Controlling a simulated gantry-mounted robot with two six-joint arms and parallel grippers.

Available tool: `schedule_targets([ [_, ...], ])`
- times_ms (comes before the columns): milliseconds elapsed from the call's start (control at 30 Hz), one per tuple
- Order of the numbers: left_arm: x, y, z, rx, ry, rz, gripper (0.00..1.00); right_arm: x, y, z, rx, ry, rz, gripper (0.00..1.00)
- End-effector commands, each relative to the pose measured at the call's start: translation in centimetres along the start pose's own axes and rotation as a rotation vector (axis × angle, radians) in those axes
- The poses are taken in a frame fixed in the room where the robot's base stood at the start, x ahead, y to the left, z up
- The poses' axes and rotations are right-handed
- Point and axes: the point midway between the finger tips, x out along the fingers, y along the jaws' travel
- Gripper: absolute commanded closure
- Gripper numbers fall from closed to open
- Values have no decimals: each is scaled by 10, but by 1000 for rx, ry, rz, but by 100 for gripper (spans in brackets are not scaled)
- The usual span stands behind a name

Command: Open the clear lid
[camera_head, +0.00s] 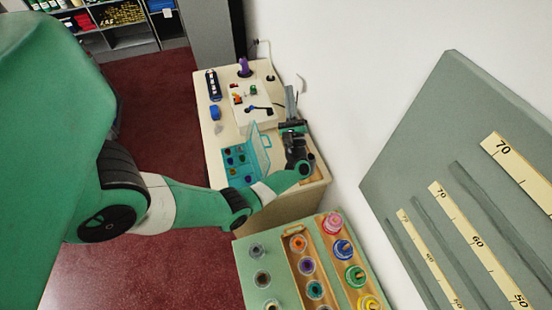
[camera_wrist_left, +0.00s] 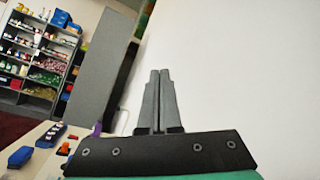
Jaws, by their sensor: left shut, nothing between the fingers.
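A teal case (camera_head: 238,172) with dark and coloured pieces in it lies on the light counter in the head view. Its clear lid (camera_head: 259,146) has a teal rim and a handle and stands raised at the case's right side. My left gripper (camera_head: 290,98) is just right of the lid, above the counter by the wall, apart from it as far as I can tell. In the left wrist view its two fingers (camera_wrist_left: 157,100) are together with nothing between them. The case and lid are out of the left wrist view. My right gripper does not show.
A white board (camera_head: 252,108) with small coloured items lies on the counter beyond the case. A dark blue item (camera_head: 213,85) and a blue block (camera_head: 215,112) are to its left. A rack with several coloured spools (camera_head: 307,266) stands at the front. The wall is close on the right.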

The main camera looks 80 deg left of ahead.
Motion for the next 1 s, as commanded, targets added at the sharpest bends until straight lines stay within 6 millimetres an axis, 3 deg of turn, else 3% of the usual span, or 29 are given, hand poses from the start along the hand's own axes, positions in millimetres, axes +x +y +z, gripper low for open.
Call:
schedule_targets([
  [33,-32,38,-31,-112,-31,138,100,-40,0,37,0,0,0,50],
  [100,-62,76,-52,-238,-61,332,100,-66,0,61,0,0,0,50],
  [200,-112,112,-92,-348,-62,544,100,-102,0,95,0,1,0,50],
  [300,-157,125,-138,-406,-10,655,100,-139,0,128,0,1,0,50],
  [400,-184,117,-170,-455,36,654,100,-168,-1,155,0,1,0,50],
  [500,-202,109,-187,-482,53,634,100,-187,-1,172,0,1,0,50],
  [633,-211,103,-194,-495,67,620,100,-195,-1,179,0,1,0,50],
  [867,-206,103,-191,-493,68,618,100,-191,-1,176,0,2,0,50],
  [1000,-192,112,-194,-491,66,619,100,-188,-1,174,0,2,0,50],
])
